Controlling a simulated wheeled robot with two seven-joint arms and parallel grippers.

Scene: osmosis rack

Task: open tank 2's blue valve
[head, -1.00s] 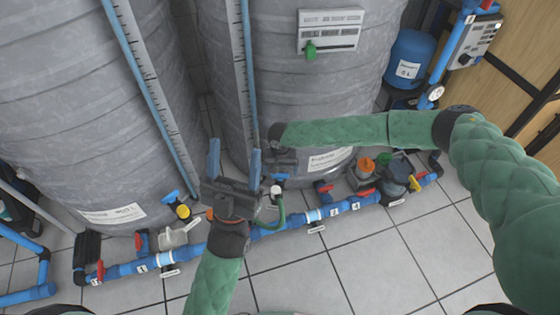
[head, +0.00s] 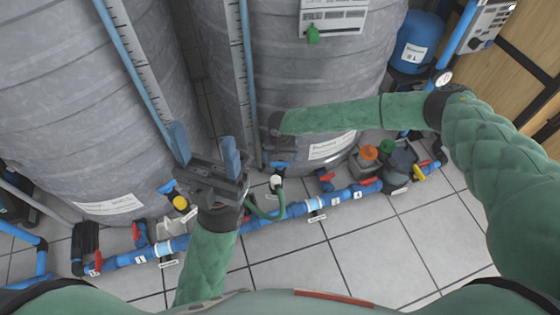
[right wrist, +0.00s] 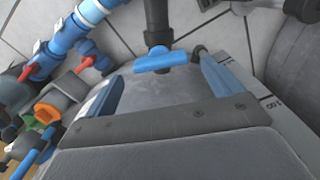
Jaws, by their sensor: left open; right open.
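Tank 2 (head: 300,75) is the grey ribbed tank in the middle of the head view. Its blue valve (head: 279,165) shows as a small blue handle low at its front. In the right wrist view the blue valve handle (right wrist: 162,60) lies crosswise on a dark stem, between and just beyond my open right fingers (right wrist: 157,68). I see no clear contact. My left gripper (head: 206,150) is open and empty, in front of the gap between the tanks.
A blue pipe (head: 250,223) with red-handled valves runs along the floor before the tanks. A green hose (head: 268,213) loops near the valve. Tank 1 (head: 70,90) stands left, with its own blue handle (head: 166,188). Tiled floor (head: 370,240) in front is clear.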

